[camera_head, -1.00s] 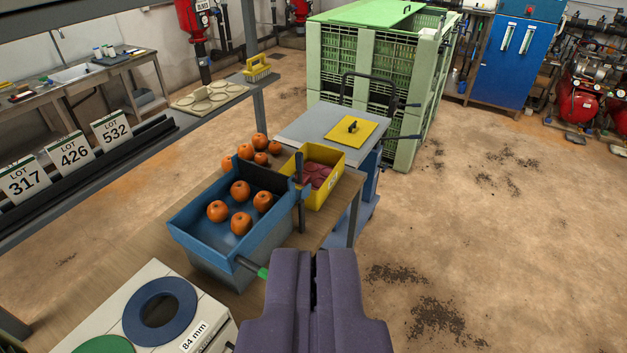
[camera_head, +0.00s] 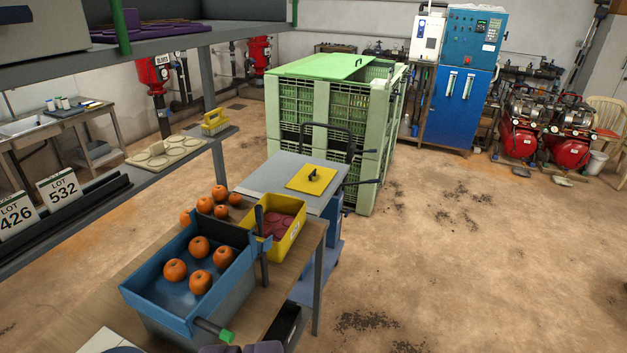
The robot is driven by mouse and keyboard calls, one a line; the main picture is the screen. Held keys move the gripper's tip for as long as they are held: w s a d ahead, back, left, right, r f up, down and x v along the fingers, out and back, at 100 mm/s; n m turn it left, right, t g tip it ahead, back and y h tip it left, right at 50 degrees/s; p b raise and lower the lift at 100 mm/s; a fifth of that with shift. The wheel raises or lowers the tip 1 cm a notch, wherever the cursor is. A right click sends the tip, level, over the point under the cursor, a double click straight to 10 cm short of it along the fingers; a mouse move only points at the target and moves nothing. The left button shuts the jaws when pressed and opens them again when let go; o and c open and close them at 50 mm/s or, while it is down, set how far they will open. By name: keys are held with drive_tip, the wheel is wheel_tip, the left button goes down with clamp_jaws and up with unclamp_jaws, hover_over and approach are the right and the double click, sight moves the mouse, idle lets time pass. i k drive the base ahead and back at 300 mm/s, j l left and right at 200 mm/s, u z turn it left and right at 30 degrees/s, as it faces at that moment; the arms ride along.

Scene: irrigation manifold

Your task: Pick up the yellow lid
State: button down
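The yellow lid (camera_head: 309,182) is a flat square plate with a small dark knob on top. It lies on the grey top of a cart (camera_head: 262,177), past the end of the wooden table. My gripper (camera_head: 243,349) shows only as a purple sliver at the bottom edge. Its fingertips are cut off or too little in view to tell open from shut. It is well short of the lid and apart from it.
A yellow bin (camera_head: 291,240) with reddish pieces and a blue tray (camera_head: 155,298) of orange fruit stand on the wooden table (camera_head: 309,243) before the cart. A green crate (camera_head: 375,115) stands right behind the cart. A shelf (camera_head: 90,205) runs along the left. The floor at right is open.

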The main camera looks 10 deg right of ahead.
sight(312, 179)
drive_tip(key=i+l+z, duration=0.1)
drive_tip(key=z, duration=0.7)
drive_tip(key=i, duration=4.75)
drive_tip(key=i+u, duration=0.1)
drive_tip(key=u, duration=0.3)
drive_tip(key=i+u, duration=0.15)
drive_tip(key=u, duration=0.25)
drive_tip(key=i+l+u, duration=0.1)
drive_tip(key=u, duration=0.3)
drive_tip(key=i+l+u, duration=0.1)
drive_tip(key=u, duration=0.3)
drive_tip(key=l+u, duration=0.2)
drive_tip(key=u, duration=0.2)
drive_tip(key=i+j+u, duration=0.1)
drive_tip(key=u, duration=0.35)
drive_tip(key=i+j+u, duration=0.1)
drive_tip(key=u, duration=0.4)
drive_tip(key=i+j+u, duration=0.15)
drive_tip(key=u, duration=0.3)
drive_tip(key=i+u, duration=0.1)
drive_tip(key=u, duration=0.35)
